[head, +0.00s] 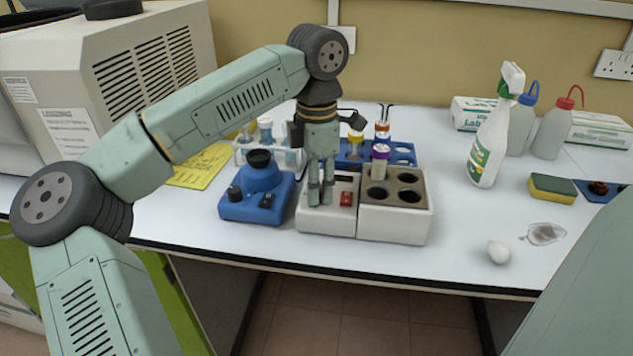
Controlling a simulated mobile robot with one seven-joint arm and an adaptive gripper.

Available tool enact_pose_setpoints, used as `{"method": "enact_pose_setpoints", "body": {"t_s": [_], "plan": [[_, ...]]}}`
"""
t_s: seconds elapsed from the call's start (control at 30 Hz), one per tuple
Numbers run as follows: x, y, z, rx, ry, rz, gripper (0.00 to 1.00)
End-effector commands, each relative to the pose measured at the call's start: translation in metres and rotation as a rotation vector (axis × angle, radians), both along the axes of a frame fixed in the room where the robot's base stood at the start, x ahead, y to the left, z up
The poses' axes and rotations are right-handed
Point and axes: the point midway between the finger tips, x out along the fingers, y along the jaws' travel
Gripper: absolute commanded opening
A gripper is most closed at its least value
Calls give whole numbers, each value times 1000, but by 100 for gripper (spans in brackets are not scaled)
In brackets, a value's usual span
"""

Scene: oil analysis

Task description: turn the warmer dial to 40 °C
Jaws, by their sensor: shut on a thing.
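The warmer (417,226) is a white block unit on the bench with dark round wells on its right part and a control panel on its left part. A red switch (346,198) shows on that panel. My gripper (320,196) points straight down over the panel, just left of the red switch. Its fingers are close together and shut at the panel, where the dial would be. The dial itself is hidden behind the fingers, and its setting cannot be read.
A blue mixer (256,192) stands close on the left. A blue rack (403,152) and a white rack (241,152) stand behind. A spray bottle (492,140), sponge (552,188) and white ball (499,252) are to the right. The bench between is clear.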

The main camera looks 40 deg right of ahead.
Motion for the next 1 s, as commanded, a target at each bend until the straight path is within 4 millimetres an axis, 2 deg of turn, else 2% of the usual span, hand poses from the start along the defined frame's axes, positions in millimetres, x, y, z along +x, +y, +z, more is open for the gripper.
{"method": "enact_pose_setpoints", "body": {"t_s": [0.3, 0.83, 0.87, 1.0], "plan": [[-1, -1, 1, -3, 0, -118, 0], [-1, -1, 1, -4, 2, -140, 0], [-1, -1, 1, -4, 2, -140, 29], [-1, -1, 0, -3, 1, -139, 36]]}}
